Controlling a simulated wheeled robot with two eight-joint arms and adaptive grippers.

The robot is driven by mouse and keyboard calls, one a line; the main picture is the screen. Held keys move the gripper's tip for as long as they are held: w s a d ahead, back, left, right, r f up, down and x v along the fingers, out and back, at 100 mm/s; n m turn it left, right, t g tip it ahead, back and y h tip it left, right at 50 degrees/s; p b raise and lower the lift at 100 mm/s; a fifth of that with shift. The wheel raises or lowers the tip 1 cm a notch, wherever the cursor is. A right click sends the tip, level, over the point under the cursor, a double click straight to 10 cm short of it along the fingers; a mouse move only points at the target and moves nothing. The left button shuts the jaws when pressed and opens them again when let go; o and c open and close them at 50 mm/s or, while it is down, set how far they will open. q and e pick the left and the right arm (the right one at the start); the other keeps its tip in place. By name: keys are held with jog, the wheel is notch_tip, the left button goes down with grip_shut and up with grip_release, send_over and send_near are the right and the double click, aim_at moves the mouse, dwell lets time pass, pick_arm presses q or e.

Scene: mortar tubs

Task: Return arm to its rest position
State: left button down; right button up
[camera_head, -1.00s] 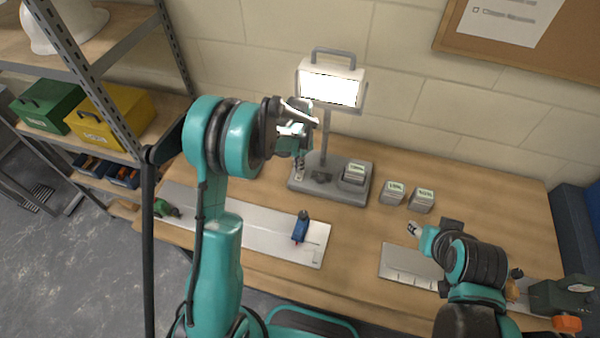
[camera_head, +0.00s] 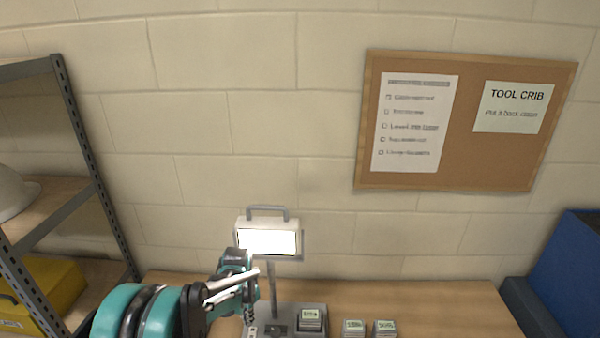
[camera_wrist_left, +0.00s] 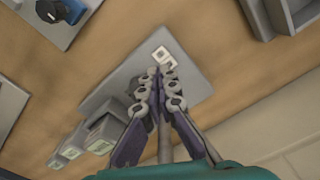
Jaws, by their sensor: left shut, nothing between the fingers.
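My left gripper (camera_head: 249,312) is at the lower left of the head view, in front of the lamp stand, with its teal and black arm coming in from the left. In the left wrist view its fingers (camera_wrist_left: 160,82) meet at the tips, shut and empty. They show over a grey base plate (camera_wrist_left: 197,88) with a small white marked square (camera_wrist_left: 166,57) near the tips. I cannot tell the height of the tips above the plate. My right arm and gripper are out of view.
A lit lamp (camera_head: 268,241) stands on a grey base (camera_head: 290,332) on the wooden bench (camera_head: 440,300). Small labelled blocks (camera_head: 354,328) sit beside it. A metal shelf (camera_head: 88,165) is left, a blue bin (camera_head: 568,270) right, a cork board (camera_head: 460,150) on the wall.

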pick_arm(q)
jog(key=s+r+n+t+b, duration=0.3)
jog(key=s+r+b, duration=0.35)
jog(key=s, duration=0.25)
jog(key=s+f+n+t+b, duration=0.2)
jog(key=s+f+t+b, duration=0.2)
jog(key=s, duration=0.9)
jog(key=f+b, duration=0.1)
jog(key=b, duration=0.2)
jog(key=shift+d+n+b, duration=0.3)
jog(key=shift+n+b, duration=0.05)
jog(key=shift+n, duration=0.05)
